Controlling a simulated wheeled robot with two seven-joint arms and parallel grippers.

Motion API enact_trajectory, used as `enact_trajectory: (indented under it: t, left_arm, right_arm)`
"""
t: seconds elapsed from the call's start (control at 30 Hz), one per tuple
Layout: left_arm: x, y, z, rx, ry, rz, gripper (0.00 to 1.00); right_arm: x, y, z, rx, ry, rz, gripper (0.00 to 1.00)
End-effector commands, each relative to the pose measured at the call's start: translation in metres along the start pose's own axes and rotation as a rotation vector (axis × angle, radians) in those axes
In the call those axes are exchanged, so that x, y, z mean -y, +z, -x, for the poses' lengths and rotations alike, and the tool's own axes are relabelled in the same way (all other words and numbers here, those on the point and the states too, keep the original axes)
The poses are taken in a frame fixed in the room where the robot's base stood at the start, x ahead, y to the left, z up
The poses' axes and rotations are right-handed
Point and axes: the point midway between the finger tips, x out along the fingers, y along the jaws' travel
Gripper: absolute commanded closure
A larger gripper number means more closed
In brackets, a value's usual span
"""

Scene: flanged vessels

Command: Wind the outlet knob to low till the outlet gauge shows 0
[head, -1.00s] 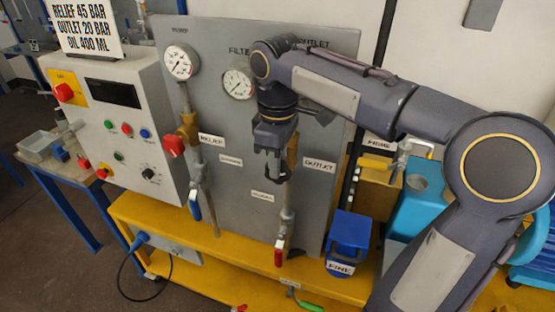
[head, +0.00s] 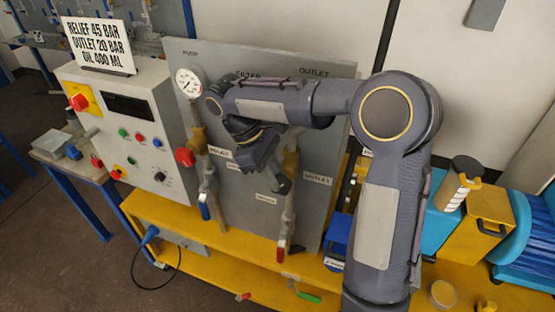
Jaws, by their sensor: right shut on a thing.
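My right gripper (head: 280,185) reaches down in front of the outlet line on the grey panel (head: 232,212). It is shut at the brass outlet valve (head: 290,163), where the outlet knob sits; the knob itself is hidden behind the gripper. The OUTLET label (head: 318,179) is to the right of it. The outlet gauge is hidden behind my right arm, so its reading cannot be seen. My left gripper is not in view.
The pump gauge (head: 188,83) and the red relief knob (head: 185,157) are left of my arm. A red-handled valve (head: 281,250) hangs below on the outlet pipe. A control box (head: 128,125) and a sign (head: 100,46) stand at left. A yellow bench (head: 190,238) runs below.

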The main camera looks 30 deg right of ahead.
Motion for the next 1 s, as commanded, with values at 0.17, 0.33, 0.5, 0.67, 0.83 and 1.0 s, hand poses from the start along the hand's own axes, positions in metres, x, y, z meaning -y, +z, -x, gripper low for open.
enact_trajectory:
  t: [0.17,0.33,0.5,0.67,0.83,1.0]
  left_arm:
    - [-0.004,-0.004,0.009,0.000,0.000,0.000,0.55]
    - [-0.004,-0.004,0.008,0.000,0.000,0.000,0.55]
    - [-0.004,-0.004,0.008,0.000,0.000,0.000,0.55]
    - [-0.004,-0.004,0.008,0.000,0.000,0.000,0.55]
    - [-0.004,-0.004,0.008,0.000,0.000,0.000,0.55]
    - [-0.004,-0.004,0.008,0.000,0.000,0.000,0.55]
  right_arm:
    - [0.001,-0.007,0.001,0.168,0.003,0.003,1.00]
    - [0.001,-0.011,-0.001,0.314,0.005,0.000,1.00]
    - [0.001,-0.014,-0.002,0.421,0.007,-0.002,1.00]
    - [0.000,-0.016,-0.003,0.494,0.006,-0.003,1.00]
    - [0.000,-0.016,-0.003,0.541,0.005,-0.003,1.00]
    - [0.000,-0.017,-0.004,0.564,0.003,-0.002,1.00]
